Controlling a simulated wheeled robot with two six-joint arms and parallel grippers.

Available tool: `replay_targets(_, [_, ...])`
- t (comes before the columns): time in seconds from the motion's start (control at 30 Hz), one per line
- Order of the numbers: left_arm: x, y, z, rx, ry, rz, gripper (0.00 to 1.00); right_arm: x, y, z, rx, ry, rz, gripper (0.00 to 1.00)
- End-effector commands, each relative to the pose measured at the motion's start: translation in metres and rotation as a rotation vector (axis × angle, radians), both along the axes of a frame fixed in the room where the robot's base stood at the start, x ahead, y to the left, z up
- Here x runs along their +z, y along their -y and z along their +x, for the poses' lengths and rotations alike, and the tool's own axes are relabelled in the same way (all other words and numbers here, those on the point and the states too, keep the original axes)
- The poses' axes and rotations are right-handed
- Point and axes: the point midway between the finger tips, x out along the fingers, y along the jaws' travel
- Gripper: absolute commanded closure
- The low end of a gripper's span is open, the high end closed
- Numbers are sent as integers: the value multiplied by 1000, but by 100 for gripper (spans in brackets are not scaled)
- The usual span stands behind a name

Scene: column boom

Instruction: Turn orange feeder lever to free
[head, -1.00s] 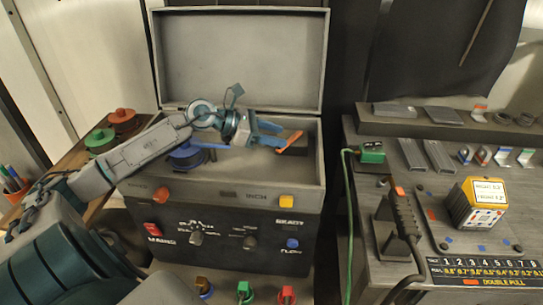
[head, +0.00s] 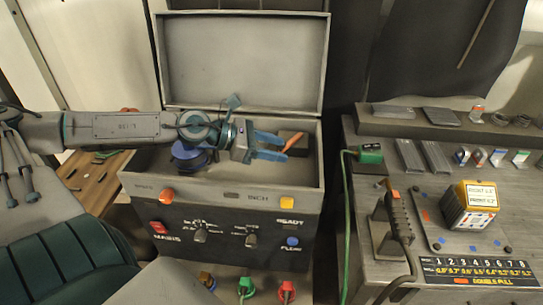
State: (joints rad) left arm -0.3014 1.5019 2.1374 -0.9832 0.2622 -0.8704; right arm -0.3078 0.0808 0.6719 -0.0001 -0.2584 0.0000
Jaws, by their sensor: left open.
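The orange feeder lever (head: 294,142) sits on a dark block inside the open grey case, at the right of its interior. It slants up to the right. My left gripper (head: 284,148) reaches in from the left with its two blue fingers spread apart, one above the other in the picture. Its fingertips are close to the lever's left side. I cannot tell whether they touch it. The lever's lower left end is close to the lower finger. My right gripper is not in view.
The case's lid (head: 240,60) stands open behind. A blue spool (head: 188,160) lies in the case below my left wrist. The case front (head: 225,225) has buttons and knobs. A grey bench (head: 440,200) with a green cable, a handled tool and a yellow box stands at right.

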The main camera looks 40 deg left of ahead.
Motion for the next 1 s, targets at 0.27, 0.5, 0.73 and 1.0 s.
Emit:
replay_targets(0.27, [9,21,-31,-1,-5,0,52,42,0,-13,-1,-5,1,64])
replay_targets(0.5, [8,39,-58,-1,-4,2,52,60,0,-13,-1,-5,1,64])
replay_targets(0.73, [8,46,-68,1,0,2,52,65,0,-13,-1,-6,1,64])
replay_targets(1.0, [7,47,-68,1,1,1,52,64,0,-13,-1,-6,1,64])
